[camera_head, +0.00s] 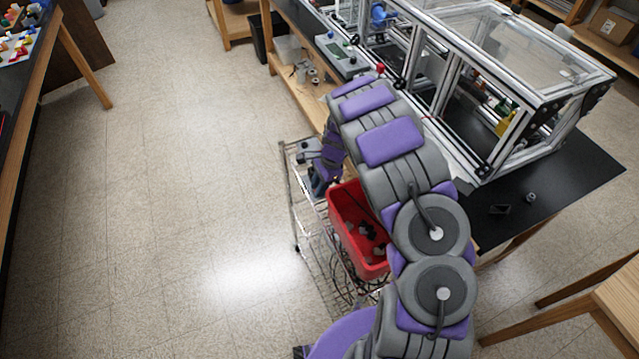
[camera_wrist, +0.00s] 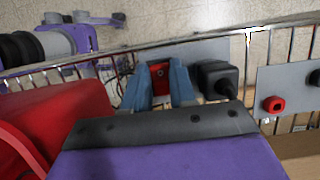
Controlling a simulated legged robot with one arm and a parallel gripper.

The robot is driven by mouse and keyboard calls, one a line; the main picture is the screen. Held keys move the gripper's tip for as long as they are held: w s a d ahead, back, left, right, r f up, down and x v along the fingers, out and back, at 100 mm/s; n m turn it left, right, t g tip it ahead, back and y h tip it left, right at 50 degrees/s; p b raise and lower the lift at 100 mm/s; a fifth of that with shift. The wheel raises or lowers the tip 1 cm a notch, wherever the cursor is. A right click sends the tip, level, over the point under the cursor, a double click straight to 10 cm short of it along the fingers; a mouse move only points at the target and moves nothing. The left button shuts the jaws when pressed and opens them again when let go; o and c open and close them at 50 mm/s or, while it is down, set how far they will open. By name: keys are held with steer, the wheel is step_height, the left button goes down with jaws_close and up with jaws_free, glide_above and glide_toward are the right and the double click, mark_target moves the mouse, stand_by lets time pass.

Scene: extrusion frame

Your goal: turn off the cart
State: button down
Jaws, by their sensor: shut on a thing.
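The cart (camera_head: 297,218) is a wire-shelf cart below my arm in the head view; its metal rim (camera_wrist: 130,53) crosses the wrist view. My gripper (camera_wrist: 160,74) has blue fingers on both sides of a small red switch (camera_wrist: 160,80) on a grey plate on the cart, and is shut on it. The fingers hide the switch's sides, so its position cannot be told. A black plug (camera_wrist: 217,80) sits just right of the fingers.
A red bin (camera_head: 346,231) sits on the cart close to my arm; it also fills the left of the wrist view (camera_wrist: 60,112). A red knob (camera_wrist: 273,104) is on another grey plate to the right. A framed enclosure (camera_head: 500,80) stands on the black table beside. Floor at left is clear.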

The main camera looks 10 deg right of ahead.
steer(key=shift+a+h+p, duration=0.35)
steer(key=shift+h+p, duration=0.45)
steer(key=shift+h, duration=0.4)
steer(key=c, duration=1.2)
jaws_free()
step_height(320, 180, up, 17)
steer(key=d, duration=0.1)
steer(key=shift+w+d+p, duration=0.25)
steer(key=shift+d+p, duration=0.05)
steer(key=shift+p, duration=0.15)
